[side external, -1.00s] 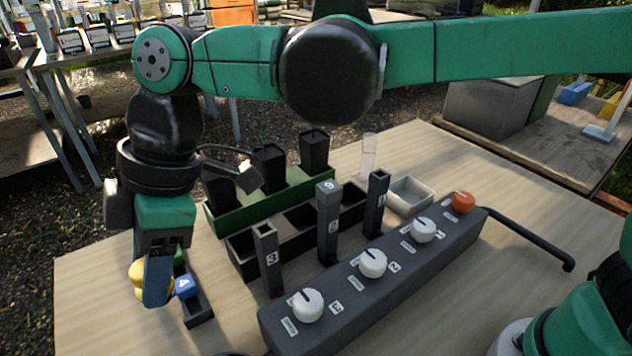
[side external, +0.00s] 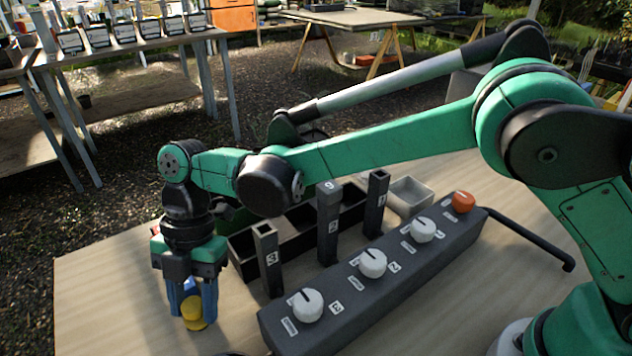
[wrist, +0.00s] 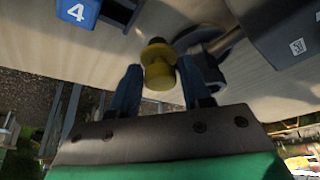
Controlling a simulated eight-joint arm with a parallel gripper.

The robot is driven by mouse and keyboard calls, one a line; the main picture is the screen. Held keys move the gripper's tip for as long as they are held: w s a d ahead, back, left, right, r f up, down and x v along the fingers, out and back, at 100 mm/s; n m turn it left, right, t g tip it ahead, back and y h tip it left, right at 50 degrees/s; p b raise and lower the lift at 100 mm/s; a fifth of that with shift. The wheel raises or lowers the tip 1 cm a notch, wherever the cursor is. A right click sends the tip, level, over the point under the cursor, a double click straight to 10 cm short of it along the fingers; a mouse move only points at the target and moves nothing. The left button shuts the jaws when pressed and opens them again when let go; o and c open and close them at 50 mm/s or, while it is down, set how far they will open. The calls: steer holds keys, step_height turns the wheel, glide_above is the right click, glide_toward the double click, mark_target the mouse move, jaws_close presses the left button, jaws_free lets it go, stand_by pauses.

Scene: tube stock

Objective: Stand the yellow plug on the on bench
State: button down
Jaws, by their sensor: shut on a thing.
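The yellow plug (side external: 194,310) is a short round piece with a wider flange. My gripper (side external: 191,316) is shut on it, with one blue finger at each side, low over the wooden bench (side external: 110,300). I cannot tell whether the plug touches the bench. A blue block marked 4 (wrist: 78,11) is beside my gripper in the wrist view; part of it (side external: 188,288) shows behind the plug in the side view.
A grey control box (side external: 345,297) with white knobs and an orange button stands to the right. Dark posts (side external: 268,258) and a black tray (side external: 243,249) stand behind. A grey bin (side external: 411,192) is farther back. The bench's front left is clear.

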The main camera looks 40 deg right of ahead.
steer(key=shift+f, duration=1.65)
steer(key=shift+f, duration=0.35)
steer(key=shift+c, duration=1.6)
jaws_free()
steer(key=shift+v, duration=2.85)
